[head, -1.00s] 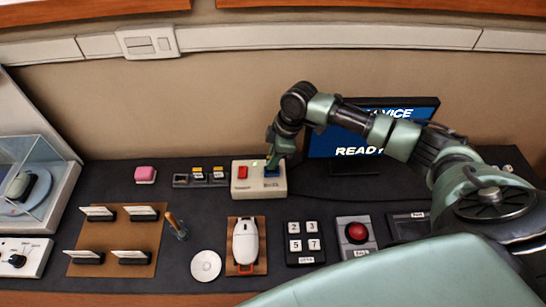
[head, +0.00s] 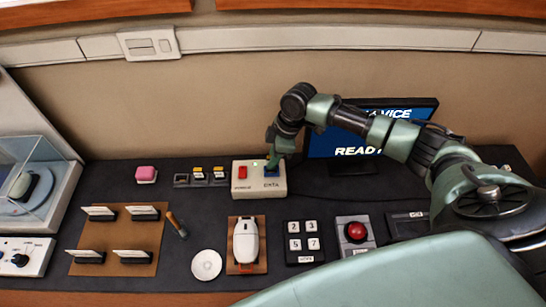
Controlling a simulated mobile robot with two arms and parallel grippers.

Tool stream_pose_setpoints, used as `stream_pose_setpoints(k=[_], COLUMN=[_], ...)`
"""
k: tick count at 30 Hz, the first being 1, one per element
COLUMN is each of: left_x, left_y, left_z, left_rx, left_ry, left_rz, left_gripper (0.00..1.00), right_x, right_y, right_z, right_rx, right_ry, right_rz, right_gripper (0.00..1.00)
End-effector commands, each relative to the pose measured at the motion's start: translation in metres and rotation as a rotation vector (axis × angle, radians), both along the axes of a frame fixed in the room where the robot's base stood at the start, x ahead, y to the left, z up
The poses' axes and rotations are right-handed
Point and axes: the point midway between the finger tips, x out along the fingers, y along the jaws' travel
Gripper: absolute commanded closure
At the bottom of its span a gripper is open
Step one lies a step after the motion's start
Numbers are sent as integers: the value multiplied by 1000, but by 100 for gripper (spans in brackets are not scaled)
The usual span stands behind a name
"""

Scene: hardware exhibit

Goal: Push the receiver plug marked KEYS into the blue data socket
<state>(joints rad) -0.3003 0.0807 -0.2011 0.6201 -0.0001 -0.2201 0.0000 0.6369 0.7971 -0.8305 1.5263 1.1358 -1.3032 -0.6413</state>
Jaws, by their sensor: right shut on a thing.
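The blue data socket (head: 271,185) is on the right half of a cream box, above the label DATA. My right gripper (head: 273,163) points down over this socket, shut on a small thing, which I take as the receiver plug. Fingers and plug are mostly hidden by the wrist, and no KEYS mark can be read on it. I cannot tell whether the plug touches the socket or is in it. My left gripper is not in view.
A red socket (head: 242,173) is on the same box. A small rack (head: 181,181) to the left has an empty-looking slot and yellow-topped plugs (head: 200,174). A monitor (head: 372,120) reading READY stands behind my right arm. A white mouse (head: 246,241) lies in front.

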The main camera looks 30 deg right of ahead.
Motion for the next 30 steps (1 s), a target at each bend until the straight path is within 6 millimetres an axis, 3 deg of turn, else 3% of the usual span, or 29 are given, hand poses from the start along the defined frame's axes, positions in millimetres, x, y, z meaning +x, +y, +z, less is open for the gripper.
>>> stream_pose_setpoints(k=[30], left_x=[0], left_y=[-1], left_z=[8], left_rx=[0], left_ry=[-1], left_rz=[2], left_gripper=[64], right_x=[0], right_y=[0], right_z=[-1], right_rx=[1], right_ry=[1], right_rz=[-1], right_gripper=[100])
